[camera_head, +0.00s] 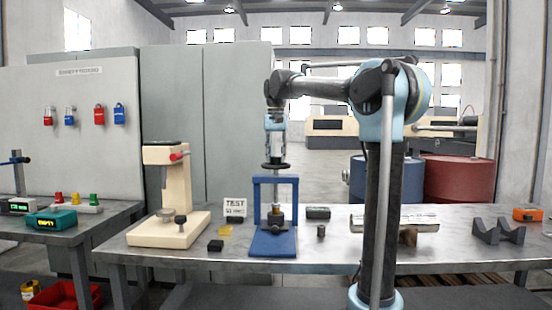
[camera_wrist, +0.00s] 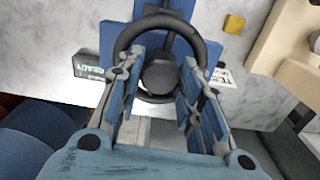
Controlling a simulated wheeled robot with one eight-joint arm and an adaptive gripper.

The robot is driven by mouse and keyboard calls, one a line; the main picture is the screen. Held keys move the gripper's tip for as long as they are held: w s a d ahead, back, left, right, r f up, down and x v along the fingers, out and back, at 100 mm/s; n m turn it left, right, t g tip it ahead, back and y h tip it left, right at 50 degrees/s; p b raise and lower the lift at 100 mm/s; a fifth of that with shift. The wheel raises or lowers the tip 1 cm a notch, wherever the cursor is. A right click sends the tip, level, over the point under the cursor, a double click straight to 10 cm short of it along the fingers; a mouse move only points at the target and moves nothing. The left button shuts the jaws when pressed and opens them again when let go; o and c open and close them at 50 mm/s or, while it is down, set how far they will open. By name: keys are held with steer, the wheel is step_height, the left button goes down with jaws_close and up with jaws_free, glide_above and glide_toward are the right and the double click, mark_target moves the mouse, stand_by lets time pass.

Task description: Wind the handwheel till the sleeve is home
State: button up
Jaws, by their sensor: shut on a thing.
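The dark round handwheel (camera_head: 266,166) sits on top of the blue press frame (camera_head: 259,194). My gripper (camera_head: 274,152) is right above the wheel, pointing down. In the wrist view, my gripper (camera_wrist: 160,80) has one finger on each side of the wheel's hub, and it is shut on the handwheel (camera_wrist: 209,50). Under the frame's crossbar, a small brass-coloured piece (camera_head: 276,211), perhaps the sleeve, stands in line with the screw above the blue base (camera_head: 273,245). I cannot tell how far it is seated.
A cream press (camera_head: 164,200) stands left of the blue one, with a TEST sign (camera_head: 235,203), a black block (camera_head: 216,246) and a yellow pad (camera_head: 225,231) between. A dark cylinder (camera_head: 321,231) and display box (camera_head: 318,212) stand right. Grey V-blocks (camera_head: 487,234) sit farther right.

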steer(key=m, duration=0.5)
steer(key=shift+w+m, duration=0.1)
steer(key=shift+m, duration=0.3)
stand_by(0.4)
steer(key=o, duration=1.1)
steer(key=shift+c, duration=0.2)
steer(key=shift+r, duration=0.1)
step_height(320, 180, up, 12)
steer(key=shift+f, duration=0.2)
